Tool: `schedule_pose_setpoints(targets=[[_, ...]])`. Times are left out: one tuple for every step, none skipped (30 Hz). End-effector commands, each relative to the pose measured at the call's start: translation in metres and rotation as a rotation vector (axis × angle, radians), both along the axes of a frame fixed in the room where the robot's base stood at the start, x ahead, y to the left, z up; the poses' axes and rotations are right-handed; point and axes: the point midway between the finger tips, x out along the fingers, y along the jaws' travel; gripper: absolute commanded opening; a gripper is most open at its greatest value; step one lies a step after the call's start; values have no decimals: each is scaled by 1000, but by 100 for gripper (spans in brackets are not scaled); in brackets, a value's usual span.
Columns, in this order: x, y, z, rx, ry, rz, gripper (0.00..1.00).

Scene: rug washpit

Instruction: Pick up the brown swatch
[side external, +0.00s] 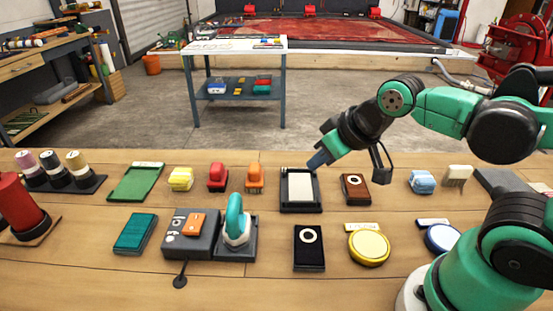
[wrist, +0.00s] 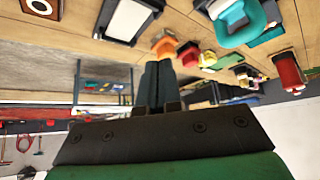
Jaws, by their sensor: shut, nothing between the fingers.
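The brown swatch (side external: 348,196), a small dark brown block with a pale ring on top, lies on the bench right of the white-topped tray. In the wrist view a brown block with a ring (wrist: 54,11), which looks like the same swatch, is cut by the top left edge. My gripper (side external: 317,161) is in the air above the back edge of the white-topped tray, left of the swatch and apart from it. Its fingers (wrist: 157,80) are together and hold nothing.
The black tray with a white top (side external: 300,187) is just below my gripper. A black block with a ring (side external: 309,262), a yellow round tin (side external: 369,247) and a blue sponge (side external: 421,181) lie around the swatch. Orange (side external: 254,177) and red (side external: 217,177) pieces are left.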

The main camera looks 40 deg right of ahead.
Motion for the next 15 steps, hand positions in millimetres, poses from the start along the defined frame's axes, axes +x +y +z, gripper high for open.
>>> schedule_pose_setpoints(targets=[[0,0,0,0,0,0,0],[0,0,0,0,0,0,0],[0,0,0,0,0,0,3],[0,0,0,0,0,0,11],[0,0,0,0,0,0,20],[0,0,0,0,0,0,31],[0,0,0,0,0,0,40],[0,0,0,0,0,0,48],[0,0,0,0,0,0,60],[0,0,0,0,0,0,68],[0,0,0,0,0,0,77],[0,0,0,0,0,0,88],[0,0,0,0,0,0,97],[0,0,0,0,0,0,100],[0,0,0,0,0,0,100]])
